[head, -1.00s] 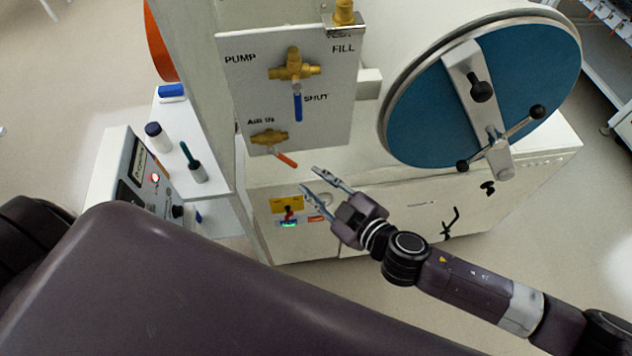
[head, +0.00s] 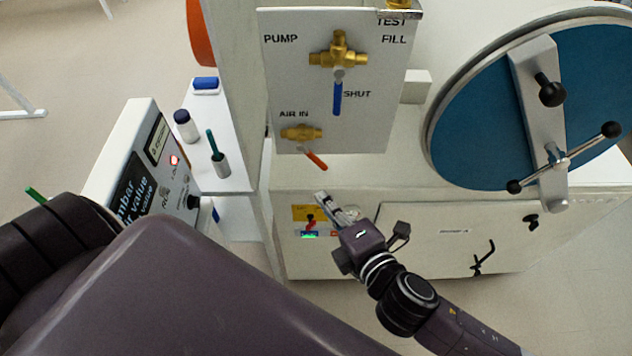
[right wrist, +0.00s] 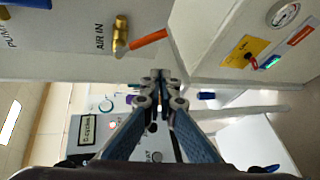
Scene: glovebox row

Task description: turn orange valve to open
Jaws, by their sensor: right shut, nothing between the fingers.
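The orange valve handle (head: 314,158) hangs from the brass AIR IN valve (head: 301,133) on the white valve panel. It slants down to the right. In the right wrist view the orange handle (right wrist: 148,40) shows above the fingertips, pointing right from its brass body (right wrist: 120,32). My right gripper (head: 322,197) is shut and empty, below the handle and apart from it. In the right wrist view its fingers (right wrist: 161,78) meet at the tips. My left gripper does not show in the head view.
The blue-handled brass valve (head: 338,92) is above, by the SHUT label. A round blue door (head: 480,115) with a bar handle stands at right. A white shelf (head: 212,110) holds bottles at left. A control box (head: 140,165) stands beside it.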

